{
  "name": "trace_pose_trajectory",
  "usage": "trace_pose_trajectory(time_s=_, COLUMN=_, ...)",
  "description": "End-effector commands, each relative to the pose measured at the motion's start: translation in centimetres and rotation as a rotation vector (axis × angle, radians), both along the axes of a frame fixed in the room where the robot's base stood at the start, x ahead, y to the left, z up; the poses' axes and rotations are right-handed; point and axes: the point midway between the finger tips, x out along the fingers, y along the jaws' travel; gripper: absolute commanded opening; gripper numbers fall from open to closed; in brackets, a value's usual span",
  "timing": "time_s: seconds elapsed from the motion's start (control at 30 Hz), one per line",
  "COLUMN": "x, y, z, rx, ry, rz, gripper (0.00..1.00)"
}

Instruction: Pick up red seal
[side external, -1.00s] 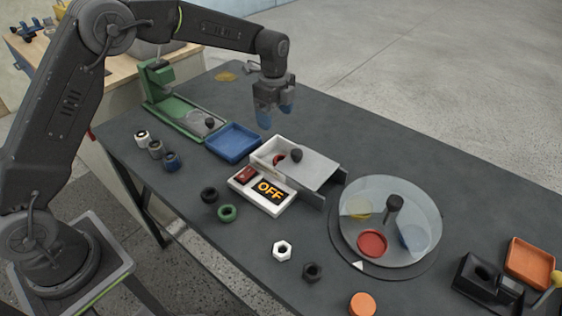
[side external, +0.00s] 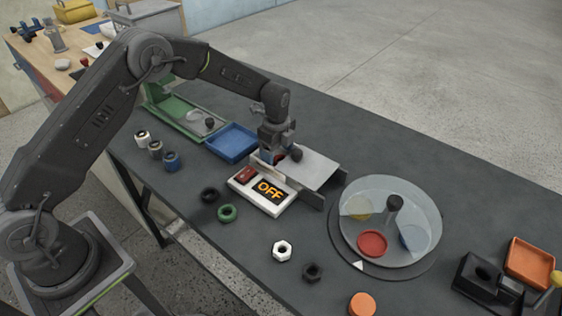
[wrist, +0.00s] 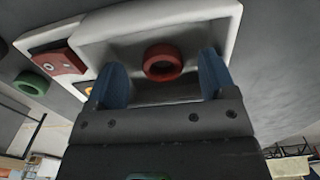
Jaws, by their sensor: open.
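The red seal (wrist: 163,62) is a ring. In the wrist view it lies inside the white box (wrist: 190,22), between my two blue fingertips with a gap on each side. My gripper (wrist: 161,70) is open, and nothing is held in it. In the side view my gripper (side external: 270,155) points down at the left part of the white box (side external: 318,166), and its fingers mostly hide the seal there. A dark knob stands beside the fingers on the box's grey-white cover.
A panel reading OFF (side external: 270,190) with a red button (side external: 246,174) sits in front of the box. A blue tray (side external: 232,141) is just left. Black (side external: 209,194) and green (side external: 227,213) rings lie in front. A round glass-lidded dish (side external: 378,190) stands right.

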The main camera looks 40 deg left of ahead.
Motion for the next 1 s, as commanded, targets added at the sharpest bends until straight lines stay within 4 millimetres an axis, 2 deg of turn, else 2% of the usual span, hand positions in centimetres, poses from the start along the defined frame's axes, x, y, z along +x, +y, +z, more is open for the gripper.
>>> trace_pose_trajectory(time_s=0.13, x=0.0, y=0.0, z=-1.8, rx=0.0, ry=0.0, rz=0.0, gripper=0.77)
trace_pose_trajectory(time_s=0.43, x=0.0, y=0.0, z=-2.1, rx=0.0, ry=-0.002, rz=0.0, gripper=0.77)
trace_pose_trajectory(time_s=1.0, x=0.0, y=0.0, z=-2.1, rx=0.0, ry=-0.002, rz=0.0, gripper=0.24)
